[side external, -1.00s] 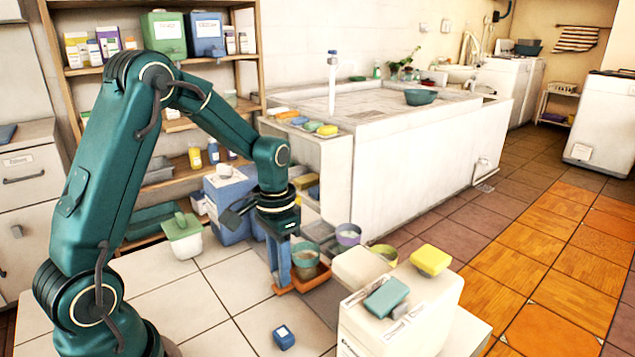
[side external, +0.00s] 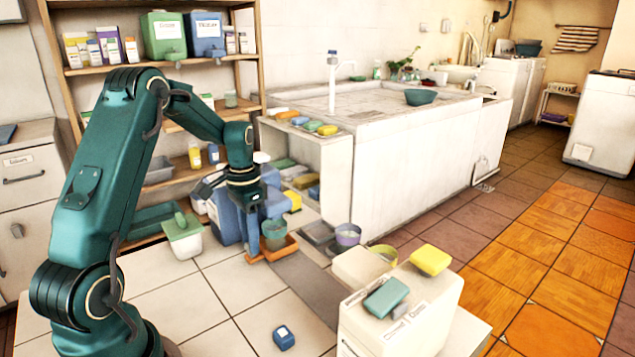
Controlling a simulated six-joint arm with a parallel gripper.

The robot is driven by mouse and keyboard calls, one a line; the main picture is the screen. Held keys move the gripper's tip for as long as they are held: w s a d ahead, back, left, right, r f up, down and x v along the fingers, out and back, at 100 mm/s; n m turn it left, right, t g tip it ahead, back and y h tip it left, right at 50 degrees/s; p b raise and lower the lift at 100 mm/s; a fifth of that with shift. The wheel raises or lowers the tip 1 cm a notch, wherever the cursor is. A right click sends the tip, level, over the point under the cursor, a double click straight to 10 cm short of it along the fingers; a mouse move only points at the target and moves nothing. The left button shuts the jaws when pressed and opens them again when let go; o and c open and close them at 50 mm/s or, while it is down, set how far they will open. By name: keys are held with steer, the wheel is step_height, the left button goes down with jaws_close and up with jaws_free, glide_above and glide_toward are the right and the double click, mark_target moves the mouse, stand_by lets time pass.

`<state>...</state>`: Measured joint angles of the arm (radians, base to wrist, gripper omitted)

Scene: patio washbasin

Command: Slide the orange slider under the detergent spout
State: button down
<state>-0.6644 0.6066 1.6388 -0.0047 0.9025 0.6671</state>
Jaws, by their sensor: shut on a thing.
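The orange slider (side external: 286,249) is a shallow tray at the upper end of a dark grey strip (side external: 308,290) on the tiled top. A greenish cup (side external: 274,236) stands upright on it. My gripper (side external: 262,246) points down over the slider's left side and is shut on it; the exact grip is partly hidden. The blue detergent container (side external: 226,217) stands just behind and left of my gripper. Its spout cannot be made out behind my arm, so I cannot tell whether the cup is under it.
A purple-rimmed bowl (side external: 347,234) stands on the right, near a dark tray (side external: 318,233). A white box (side external: 400,315) with a teal sponge (side external: 386,297) is at the front. A small blue block (side external: 284,337) and a green-lidded tub (side external: 183,237) stand on the tiles.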

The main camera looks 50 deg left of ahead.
steer(key=shift+a, duration=0.4)
steer(key=c, duration=0.7)
jaws_free()
steer(key=shift+d, duration=0.1)
steer(key=shift+r, duration=2.6)
steer(key=s+d+r+t, duration=0.2)
steer(key=s+d, duration=0.1)
steer(key=d, duration=0.4)
steer(key=s+d+r+t, duration=0.1)
steer(key=s+d+r, duration=0.2)
steer(key=d, duration=0.3)
steer(key=s+d+r+t, duration=0.2)
steer(key=s+d, duration=0.3)
steer(key=d, duration=0.2)
steer(key=shift+s+d+r+t, duration=0.15)
steer(key=shift+s+d+t, duration=0.05)
steer(key=shift+d+t, duration=0.15)
